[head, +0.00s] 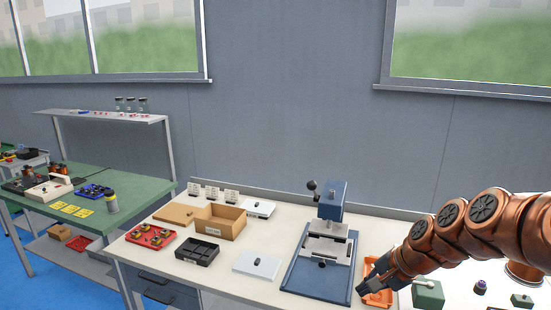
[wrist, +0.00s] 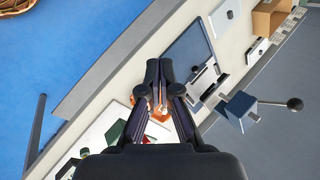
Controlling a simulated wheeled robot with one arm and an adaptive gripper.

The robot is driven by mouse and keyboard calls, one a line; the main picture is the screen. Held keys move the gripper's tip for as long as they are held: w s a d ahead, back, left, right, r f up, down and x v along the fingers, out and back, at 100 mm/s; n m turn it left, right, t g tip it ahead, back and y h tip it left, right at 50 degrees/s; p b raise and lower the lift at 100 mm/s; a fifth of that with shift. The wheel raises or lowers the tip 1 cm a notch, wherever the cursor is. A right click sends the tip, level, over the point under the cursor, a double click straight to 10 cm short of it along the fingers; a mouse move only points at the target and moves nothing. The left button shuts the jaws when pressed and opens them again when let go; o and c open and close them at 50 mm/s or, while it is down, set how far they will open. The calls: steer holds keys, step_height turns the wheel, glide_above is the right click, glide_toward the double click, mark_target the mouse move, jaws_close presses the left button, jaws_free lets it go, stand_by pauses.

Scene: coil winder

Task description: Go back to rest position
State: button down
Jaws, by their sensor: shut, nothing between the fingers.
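My gripper (head: 369,288) is at the lower right in the head view, at the end of my copper-coloured arm. It is in front of and above an orange tray (head: 379,297) on the white bench. In the wrist view my gripper (wrist: 159,72) points over the same orange tray (wrist: 153,132), which shows partly between and beside its fingers. The fingers are shut with nothing held. The gripper hides part of the tray, so its contents cannot be told.
A blue press (head: 300,273) with a lever stands just left of my gripper. A white plate (head: 257,265), a black tray (head: 190,256), a red tray (head: 139,241) and a cardboard box (head: 228,229) lie further left. A green box (head: 428,296) is at the right. The blue floor (wrist: 60,50) is clear.

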steer(key=s+a+n+g+h, duration=0.1)
steer(key=s+a+n+g, duration=0.15)
steer(key=s, duration=0.45)
steer(key=s+a+n+g+h, duration=0.1)
steer(key=s+a+n, duration=0.2)
steer(key=s, duration=0.3)
steer(key=s+d+n+g+h, duration=0.1)
steer(key=s+n, duration=0.1)
steer(key=s, duration=0.6)
steer(key=s+d+f+n+g+h, duration=0.1)
steer(key=s+n, duration=0.2)
steer(key=s, duration=0.6)
steer(key=shift+s+d+h, duration=0.3)
steer(key=shift+h, duration=0.1)
steer(key=shift+f+g, duration=0.1)
steer(key=shift+g, duration=0.15)
